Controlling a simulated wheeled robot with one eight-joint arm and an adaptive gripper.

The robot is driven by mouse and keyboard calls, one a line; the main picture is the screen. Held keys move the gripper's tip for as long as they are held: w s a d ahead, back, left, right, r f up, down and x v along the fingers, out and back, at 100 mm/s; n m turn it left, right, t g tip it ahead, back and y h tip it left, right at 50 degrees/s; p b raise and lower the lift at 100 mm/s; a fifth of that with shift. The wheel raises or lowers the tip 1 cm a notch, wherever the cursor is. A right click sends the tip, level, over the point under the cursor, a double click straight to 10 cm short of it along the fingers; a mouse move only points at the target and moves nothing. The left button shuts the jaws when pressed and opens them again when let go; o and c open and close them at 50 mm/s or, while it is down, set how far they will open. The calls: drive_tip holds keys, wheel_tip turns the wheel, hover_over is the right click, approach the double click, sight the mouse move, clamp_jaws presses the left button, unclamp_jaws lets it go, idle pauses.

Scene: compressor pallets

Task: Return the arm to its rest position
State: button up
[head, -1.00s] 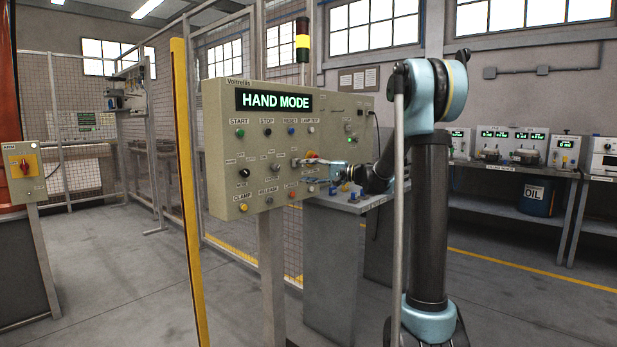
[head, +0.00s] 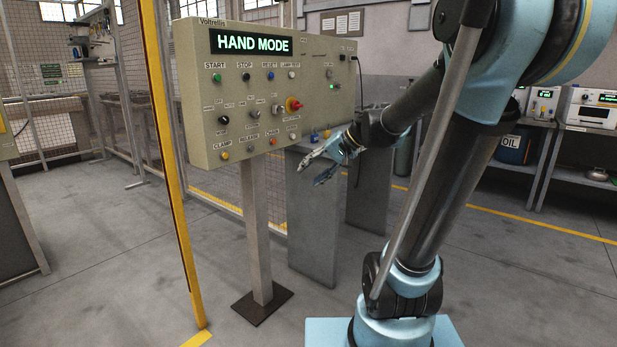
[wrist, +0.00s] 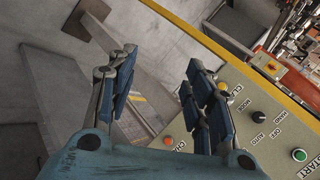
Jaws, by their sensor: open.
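My arm reaches from the base at lower right, up and over, then down to the gripper.
A yellow post (head: 168,150) stands left of the panel, with mesh fencing behind. A grey pedestal (head: 313,225) stands below and behind my gripper. A bench with instruments and a blue oil drum (head: 512,146) is at the right. The floor at lower right is open.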

drive_tip(key=s+d+f+n+h, duration=0.1)
drive_tip(key=s+d+f+h, duration=0.7)
drive_tip(key=s+d+f, duration=0.8)
drive_tip(key=s+d, duration=0.1)
drive_tip(key=s, duration=0.3)
drive_tip(key=shift+s+d+f+g+h, duration=0.15)
drive_tip(key=shift+d+g+h, duration=0.15)
drive_tip(key=shift+g, duration=0.1)
drive_tip(key=shift+w+f, duration=0.2)
drive_tip(key=shift+w, duration=0.3)
